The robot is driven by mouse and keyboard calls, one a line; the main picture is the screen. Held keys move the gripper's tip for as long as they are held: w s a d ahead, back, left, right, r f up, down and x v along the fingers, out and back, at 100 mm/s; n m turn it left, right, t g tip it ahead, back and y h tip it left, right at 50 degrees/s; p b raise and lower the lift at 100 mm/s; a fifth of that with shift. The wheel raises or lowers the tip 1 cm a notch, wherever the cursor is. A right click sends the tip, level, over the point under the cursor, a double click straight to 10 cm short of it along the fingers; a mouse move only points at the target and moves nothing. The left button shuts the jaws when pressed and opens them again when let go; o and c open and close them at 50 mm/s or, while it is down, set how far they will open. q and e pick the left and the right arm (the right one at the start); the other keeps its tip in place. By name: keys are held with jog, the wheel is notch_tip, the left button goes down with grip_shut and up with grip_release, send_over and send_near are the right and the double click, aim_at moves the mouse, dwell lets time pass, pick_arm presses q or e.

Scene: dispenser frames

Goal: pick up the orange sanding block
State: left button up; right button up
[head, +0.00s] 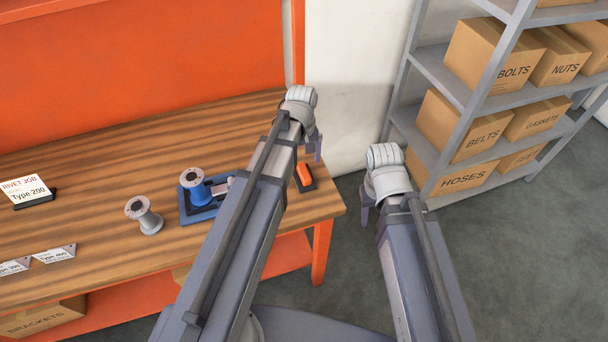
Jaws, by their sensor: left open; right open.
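The orange sanding block (304,174) lies near the right end of the wooden workbench (100,217), on or against a small dark pad (309,187). My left gripper (317,148) is open and empty, above and slightly beyond the block in the head view. My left arm passes just left of the block and hides part of the bench. My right gripper (367,205) is open off the bench's right end, over the floor, with its fingers partly hidden by its own wrist.
A blue fixture (201,213) holding a spool (193,181) stands left of my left arm. A grey spool (145,217) and a job sign (29,192) are further left. A grey shelf (436,68) with labelled boxes stands at right. Floor between bench and shelf is clear.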

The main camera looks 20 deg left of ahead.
aim_at(304, 171)
pick_arm(q)
notch_tip(304, 171, down, 2)
jog(key=shift+w+f+b, duration=0.1)
jog(key=shift+f+b, duration=0.15)
jog(key=shift+b, duration=0.7)
jog(key=shift+r, duration=0.1)
notch_tip(304, 171, down, 5)
jog(key=b, duration=0.5)
jog(key=shift+w+d, duration=0.15)
jog(key=shift+c, duration=0.2)
jog(key=c, duration=1.4)
